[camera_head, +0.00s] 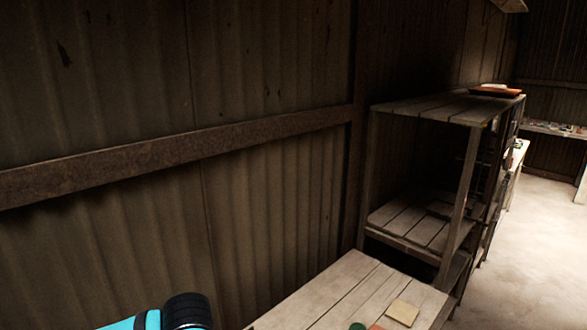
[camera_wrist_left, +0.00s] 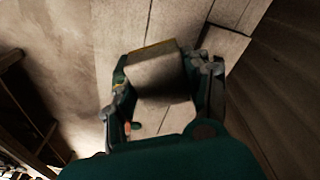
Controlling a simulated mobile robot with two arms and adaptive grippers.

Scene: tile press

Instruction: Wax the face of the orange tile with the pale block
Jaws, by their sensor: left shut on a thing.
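My left gripper (camera_wrist_left: 165,72) is shut on a pale, greyish block (camera_wrist_left: 165,75), with one dark green finger on each side of it in the left wrist view. A yellowish strip shows along the block's far edge; I cannot tell whether it is part of the block. A small orange patch (camera_wrist_left: 127,128) shows beside the left finger, mostly hidden. In the head view, an orange-brown piece (camera_head: 376,327), perhaps the tile, is cut off by the bottom edge. My right gripper is in neither view.
A pale yellowish square (camera_head: 403,312) lies on the plank table (camera_head: 335,290). A wooden shelf unit (camera_head: 440,108) stands behind the table, with an orange tray (camera_head: 495,92) on top. A corrugated wall (camera_head: 180,90) runs along the left.

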